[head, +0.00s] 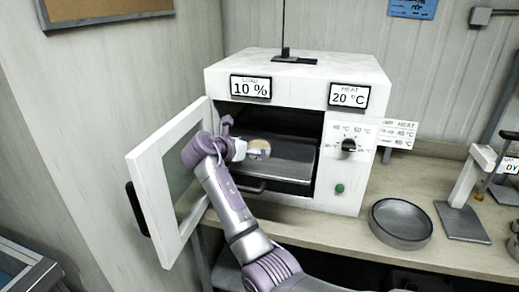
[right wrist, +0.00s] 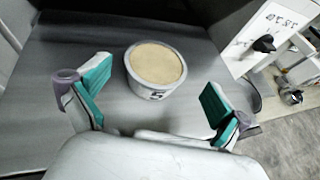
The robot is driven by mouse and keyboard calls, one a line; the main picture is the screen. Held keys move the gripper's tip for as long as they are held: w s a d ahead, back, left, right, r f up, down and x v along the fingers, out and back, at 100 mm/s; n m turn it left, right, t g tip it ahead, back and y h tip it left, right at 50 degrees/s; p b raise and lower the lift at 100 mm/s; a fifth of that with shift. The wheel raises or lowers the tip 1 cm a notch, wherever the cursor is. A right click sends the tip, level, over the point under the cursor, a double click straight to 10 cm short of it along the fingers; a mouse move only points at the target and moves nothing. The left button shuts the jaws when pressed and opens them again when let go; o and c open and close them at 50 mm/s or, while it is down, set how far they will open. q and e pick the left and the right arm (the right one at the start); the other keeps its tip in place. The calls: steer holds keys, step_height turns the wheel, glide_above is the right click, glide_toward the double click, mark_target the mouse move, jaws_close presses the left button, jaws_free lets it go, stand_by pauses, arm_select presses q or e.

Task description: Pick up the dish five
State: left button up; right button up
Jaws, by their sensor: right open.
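The dish five (right wrist: 157,92) is a small round pale cup filled with tan material, with a dark "5" on its side. It stands upright on the grey tray inside the oven. In the head view the dish (head: 259,148) shows partly behind my right gripper (head: 241,146), which reaches through the open oven door. In the right wrist view my right gripper (right wrist: 157,92) has its teal-padded fingers wide apart, one to each side and just short of the dish, touching neither side. My left gripper is not in view.
The white oven (head: 345,190) has its door (head: 150,185) swung open to the left of my arm. Its grey tray (head: 290,155) is otherwise bare where visible. A round metal pan (head: 401,222) and a scale-like stand (head: 462,220) are on the bench to the right.

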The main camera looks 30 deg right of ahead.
mark_target(257, 146)
steer(key=p+x, duration=0.1)
steer(key=x, duration=0.3)
steer(key=shift+w+f, duration=0.1)
steer(key=shift+w, duration=0.1)
steer(key=shift+w+d+f, duration=0.1)
steer(key=shift+d+f, duration=0.05)
steer(key=shift+d, duration=0.1)
steer(key=shift+a, duration=0.15)
steer(key=shift+c, duration=0.8)
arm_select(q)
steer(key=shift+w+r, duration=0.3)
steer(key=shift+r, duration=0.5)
arm_select(e)
steer(key=c, duration=1.1)
